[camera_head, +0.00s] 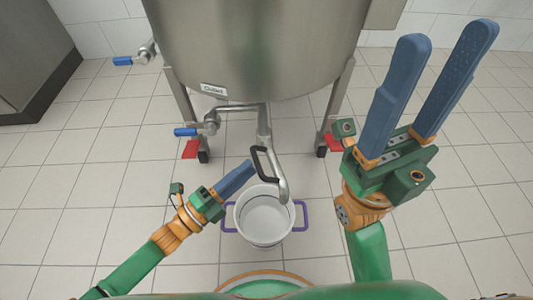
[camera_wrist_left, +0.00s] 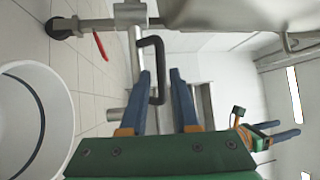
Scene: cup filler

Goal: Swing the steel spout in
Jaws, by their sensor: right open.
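The steel spout (camera_head: 278,172) hangs from the pipe under the big steel tank, and its tip is above the white pot (camera_head: 262,240). Its black handle (camera_head: 262,163) is a bent loop on the spout's left side. My left gripper (camera_head: 248,168) is at the handle, its fingers seen edge-on in the head view. In the left wrist view the left gripper (camera_wrist_left: 160,73) is open, with the lower part of the black handle (camera_wrist_left: 156,68) between its fingers, not clamped. My right gripper (camera_head: 437,55) is open and empty, raised at the right.
A blue-handled valve (camera_head: 186,131) sits left of the spout, and another (camera_head: 123,61) is at the upper left. The pot has purple side handles (camera_head: 300,215). Tiled floor is free on both sides.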

